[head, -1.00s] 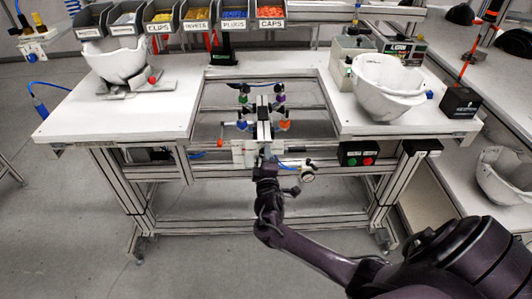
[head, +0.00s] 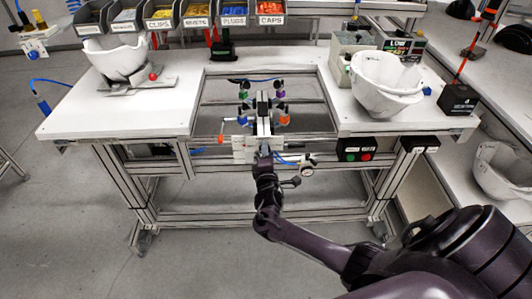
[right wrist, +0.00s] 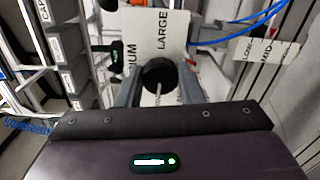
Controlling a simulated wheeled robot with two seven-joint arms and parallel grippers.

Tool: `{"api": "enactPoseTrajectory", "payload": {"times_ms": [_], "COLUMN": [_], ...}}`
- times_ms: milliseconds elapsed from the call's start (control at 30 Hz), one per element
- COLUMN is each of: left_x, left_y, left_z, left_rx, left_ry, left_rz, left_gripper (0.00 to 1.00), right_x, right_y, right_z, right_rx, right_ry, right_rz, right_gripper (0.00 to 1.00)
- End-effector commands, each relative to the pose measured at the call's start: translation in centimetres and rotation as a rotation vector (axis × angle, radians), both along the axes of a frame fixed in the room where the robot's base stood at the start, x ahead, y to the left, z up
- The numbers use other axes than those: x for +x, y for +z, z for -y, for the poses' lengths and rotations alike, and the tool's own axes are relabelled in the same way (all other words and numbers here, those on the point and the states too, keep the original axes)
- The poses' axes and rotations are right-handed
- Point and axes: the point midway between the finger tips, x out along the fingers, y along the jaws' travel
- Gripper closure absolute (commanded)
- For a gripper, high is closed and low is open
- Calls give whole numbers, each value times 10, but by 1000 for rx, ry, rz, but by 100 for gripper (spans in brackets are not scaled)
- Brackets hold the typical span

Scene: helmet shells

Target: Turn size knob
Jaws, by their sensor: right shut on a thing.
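The size knob (right wrist: 158,73) is a dark round knob with a pale line on it, seen in the right wrist view. It sits in front of a white plate (right wrist: 158,28) with the words LARGE and, partly covered, MEDIUM. My right gripper (right wrist: 160,84) is shut on the knob, one grey finger on each side. In the head view my right gripper (head: 264,153) is at the front of the white plate (head: 243,148) below the bench opening; the knob is hidden there by the gripper. My left gripper is not in view.
A fixture with coloured knobs (head: 263,110) stands in the bench opening behind the plate. A small gauge (head: 307,168) and a black button box (head: 358,150) are right of my gripper. White helmet shells (head: 384,85) stand on the bench (head: 160,115). Blue hoses (right wrist: 240,32) run beside the plate.

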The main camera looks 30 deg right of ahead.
Motion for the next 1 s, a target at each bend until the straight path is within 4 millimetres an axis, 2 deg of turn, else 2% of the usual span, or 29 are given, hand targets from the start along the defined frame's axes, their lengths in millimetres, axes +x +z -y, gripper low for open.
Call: {"api": "enactPoseTrajectory", "payload": {"times_ms": [100, 133, 300, 633, 1000], "left_x": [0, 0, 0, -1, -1], "left_y": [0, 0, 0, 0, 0], "left_z": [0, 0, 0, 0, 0], "left_rx": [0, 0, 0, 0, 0], "left_ry": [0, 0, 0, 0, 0], "left_rz": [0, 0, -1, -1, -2], "left_gripper": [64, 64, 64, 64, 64], "right_x": [0, 0, 0, -5, -54], "right_y": [0, 0, 0, -1, -1], "right_z": [-1, -1, -1, -3, -34], "right_rx": [2, 2, 1, 2, 4], "right_ry": [2, 2, 1, 2, 3], "right_rz": [-1, -1, 0, 0, 0], "right_gripper": [89, 64, 45, 45, 45]}}
